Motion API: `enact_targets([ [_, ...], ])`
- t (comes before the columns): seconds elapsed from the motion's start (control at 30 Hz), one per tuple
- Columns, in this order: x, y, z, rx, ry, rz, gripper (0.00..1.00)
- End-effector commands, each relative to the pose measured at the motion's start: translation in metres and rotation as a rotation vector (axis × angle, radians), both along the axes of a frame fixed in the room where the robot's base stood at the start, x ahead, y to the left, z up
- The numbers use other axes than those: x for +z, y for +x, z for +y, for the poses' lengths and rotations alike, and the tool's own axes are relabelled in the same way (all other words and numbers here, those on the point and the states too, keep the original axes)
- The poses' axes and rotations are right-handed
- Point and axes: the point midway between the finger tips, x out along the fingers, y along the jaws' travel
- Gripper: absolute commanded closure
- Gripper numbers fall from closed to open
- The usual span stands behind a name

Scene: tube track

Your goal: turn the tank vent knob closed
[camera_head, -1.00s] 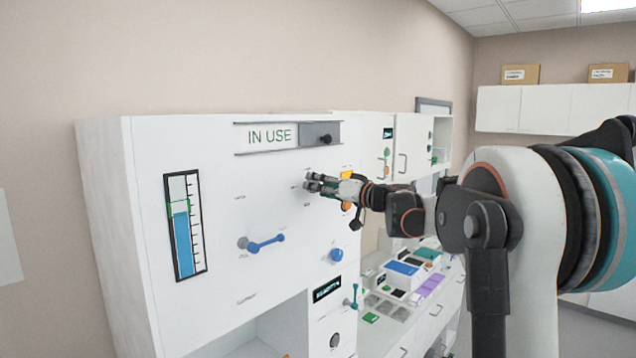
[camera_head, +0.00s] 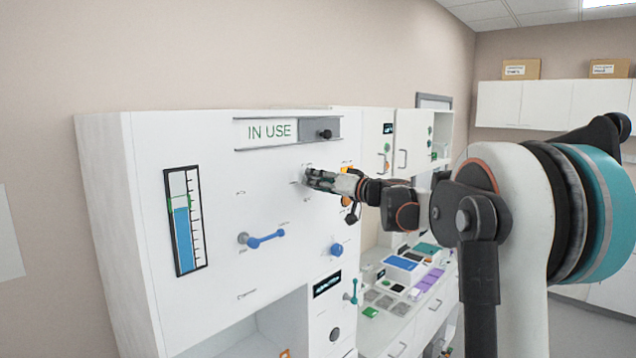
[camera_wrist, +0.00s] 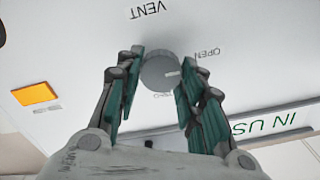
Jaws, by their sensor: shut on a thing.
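The vent knob (camera_wrist: 160,73) is a round grey knob on the white panel, between the printed words VENT and OPEN in the wrist view. A pale mark on its face points toward the OPEN side. Another small label beside it is partly hidden. My gripper (camera_wrist: 162,62) has its green-padded fingers on either side of the knob and is shut on it. In the head view my gripper (camera_head: 308,178) reaches the panel from the right and mostly hides the knob.
An IN USE sign (camera_head: 269,132) with a dark slider knob (camera_head: 325,134) is above my gripper. A level gauge (camera_head: 185,222) and a blue lever (camera_head: 266,239) are to the left. A blue knob (camera_head: 337,250) is below. An orange square (camera_wrist: 36,94) is beside my gripper.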

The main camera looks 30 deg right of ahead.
Motion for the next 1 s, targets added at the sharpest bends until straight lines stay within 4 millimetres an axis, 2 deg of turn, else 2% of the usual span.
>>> enact_targets([
  [0.37, -0.0027, 0.0005, -0.001, -0.001, 0.208, 0.076, 0.88],
  [1.0, -0.0042, 0.001, -0.0025, -0.001, 0.778, 0.282, 0.88],
])
